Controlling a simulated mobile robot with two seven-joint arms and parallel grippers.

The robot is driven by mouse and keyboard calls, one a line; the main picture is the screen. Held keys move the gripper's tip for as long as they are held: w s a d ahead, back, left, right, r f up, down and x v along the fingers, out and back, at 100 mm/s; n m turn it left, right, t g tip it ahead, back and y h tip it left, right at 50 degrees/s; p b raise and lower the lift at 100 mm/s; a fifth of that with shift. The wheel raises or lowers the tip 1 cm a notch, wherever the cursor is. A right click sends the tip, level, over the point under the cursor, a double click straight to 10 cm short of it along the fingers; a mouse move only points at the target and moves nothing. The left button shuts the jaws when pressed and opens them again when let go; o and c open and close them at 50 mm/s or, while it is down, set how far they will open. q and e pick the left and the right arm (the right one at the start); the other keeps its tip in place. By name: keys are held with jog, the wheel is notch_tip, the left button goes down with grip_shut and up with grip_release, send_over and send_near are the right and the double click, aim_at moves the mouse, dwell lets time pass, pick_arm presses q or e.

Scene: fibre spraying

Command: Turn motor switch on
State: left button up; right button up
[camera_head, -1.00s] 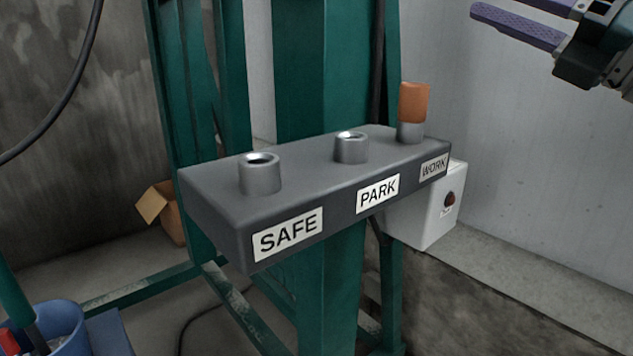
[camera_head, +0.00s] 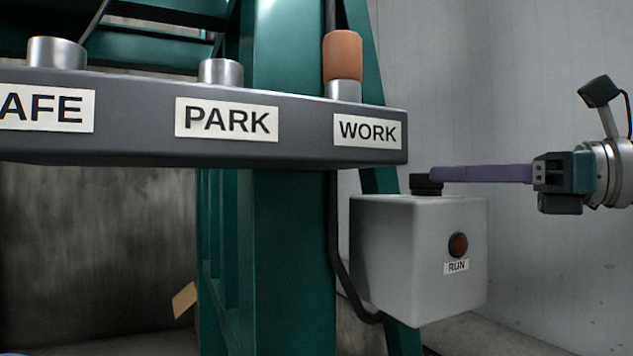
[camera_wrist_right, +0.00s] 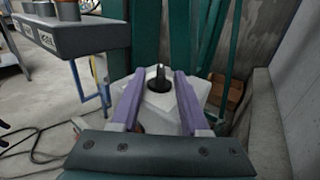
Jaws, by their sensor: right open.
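The motor switch is a black knob (camera_head: 422,186) on top of a light grey box (camera_head: 385,250). The box front has a dark red lamp (camera_head: 458,245) above a RUN label; the lamp looks unlit. My right gripper (camera_head: 434,174) comes in level from the right, its purple fingertips at the knob. In the right wrist view, the gripper (camera_wrist_right: 160,74) is open, with one finger on each side of the knob (camera_wrist_right: 159,80) and a gap visible on both sides. The knob's bar points roughly along the fingers. My left gripper is out of view.
A dark grey rail (camera_head: 290,120) labelled PARK and WORK juts out above left of the box. An orange-topped peg (camera_head: 343,56) stands in the WORK socket. Green posts (camera_head: 290,250) stand behind. The grey wall side (camera_head: 540,80) on the right is open space.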

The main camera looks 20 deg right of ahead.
aim_at(425, 175)
jog(key=shift+x, duration=1.9)
grip_shut()
